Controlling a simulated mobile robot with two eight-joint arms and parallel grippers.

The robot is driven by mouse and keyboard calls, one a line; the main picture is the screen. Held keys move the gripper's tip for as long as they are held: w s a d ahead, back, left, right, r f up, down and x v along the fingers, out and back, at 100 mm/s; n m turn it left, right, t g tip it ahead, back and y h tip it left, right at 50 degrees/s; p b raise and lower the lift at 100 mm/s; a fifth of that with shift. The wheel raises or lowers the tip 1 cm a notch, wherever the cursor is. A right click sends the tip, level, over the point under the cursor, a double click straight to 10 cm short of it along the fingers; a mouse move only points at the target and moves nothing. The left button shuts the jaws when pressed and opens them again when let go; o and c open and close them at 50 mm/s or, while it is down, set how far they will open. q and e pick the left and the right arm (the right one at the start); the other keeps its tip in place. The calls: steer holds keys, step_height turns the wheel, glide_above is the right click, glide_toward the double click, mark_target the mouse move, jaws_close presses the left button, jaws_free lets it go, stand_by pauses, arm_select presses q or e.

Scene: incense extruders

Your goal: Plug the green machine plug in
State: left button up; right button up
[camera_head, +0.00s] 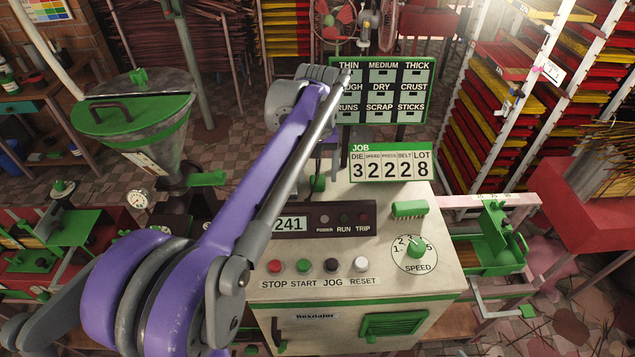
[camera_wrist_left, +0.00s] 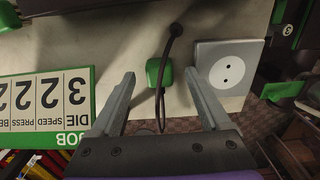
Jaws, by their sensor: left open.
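The green plug (camera_wrist_left: 158,73) lies on the cream top of the machine in the left wrist view, with a dark cord (camera_wrist_left: 172,45) attached. A grey wall-type socket (camera_wrist_left: 228,68) with two holes sits beside it on the right, empty. My left gripper (camera_wrist_left: 160,74) is open, its grey fingers on either side of the plug in the picture. I cannot tell whether they touch it. In the head view the plug (camera_head: 319,184) shows as a small green block left of the JOB sign; my purple left arm hides the socket there. My right gripper is not in view.
The JOB sign (camera_head: 390,163) stands close to the plug. The control box (camera_head: 320,218) and several buttons are in front of it. A green-lidded hopper (camera_head: 135,105) stands at left, a label board (camera_head: 383,90) behind, and tray racks at right.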

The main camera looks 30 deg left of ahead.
arm_select(q)
steer(key=shift+f, duration=0.5)
jaws_close()
